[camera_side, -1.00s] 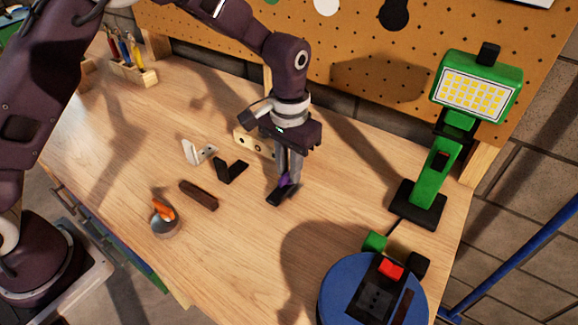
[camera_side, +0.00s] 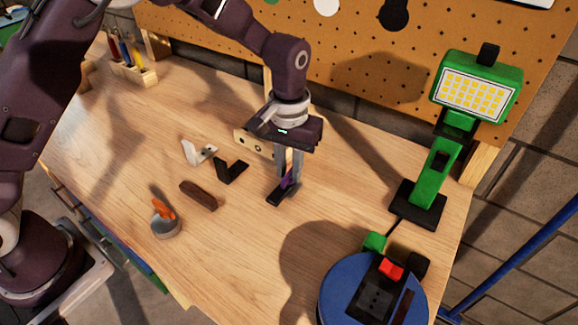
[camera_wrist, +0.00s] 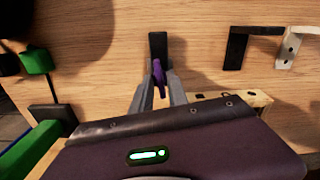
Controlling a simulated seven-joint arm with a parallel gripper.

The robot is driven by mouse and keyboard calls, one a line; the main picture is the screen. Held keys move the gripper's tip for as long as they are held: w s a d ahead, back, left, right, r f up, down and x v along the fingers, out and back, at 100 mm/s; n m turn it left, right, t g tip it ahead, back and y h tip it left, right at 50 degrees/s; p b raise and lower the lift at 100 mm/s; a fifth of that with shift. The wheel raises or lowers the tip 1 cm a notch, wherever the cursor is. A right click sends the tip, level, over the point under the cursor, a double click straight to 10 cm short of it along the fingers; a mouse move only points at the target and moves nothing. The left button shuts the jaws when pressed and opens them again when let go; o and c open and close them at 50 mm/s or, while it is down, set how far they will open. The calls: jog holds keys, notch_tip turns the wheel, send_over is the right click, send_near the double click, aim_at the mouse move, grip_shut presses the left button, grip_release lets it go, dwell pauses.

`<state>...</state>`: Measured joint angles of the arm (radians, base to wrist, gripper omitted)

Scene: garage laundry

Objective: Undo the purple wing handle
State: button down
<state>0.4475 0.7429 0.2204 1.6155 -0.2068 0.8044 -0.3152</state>
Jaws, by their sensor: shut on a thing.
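The purple wing handle (camera_wrist: 158,75) shows between my fingertips in the wrist view. It also shows as a small purple patch in the side view (camera_side: 287,181). It sits over a black base piece (camera_side: 275,198) lying on the bench, which shows in the wrist view (camera_wrist: 158,43) beyond the fingers. My gripper (camera_side: 286,184) points down and is shut on the handle; in the wrist view its fingertips (camera_wrist: 158,82) lie on both sides of it. The fingers hide much of the handle, and I cannot see how it joins the base.
A black bracket (camera_side: 231,171), a white bracket (camera_side: 197,152) and a brown bar (camera_side: 198,196) lie left of my gripper. A round tin with an orange piece (camera_side: 165,226) is further left. A green lamp (camera_side: 428,190) and blue reel (camera_side: 335,290) stand right.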

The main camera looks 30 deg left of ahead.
aim_at(289, 172)
jog(key=c, duration=1.5)
grip_release()
jog(key=shift+f, duration=0.15)
jog(key=shift+c, duration=0.2)
notch_tip(289, 172, up, 7)
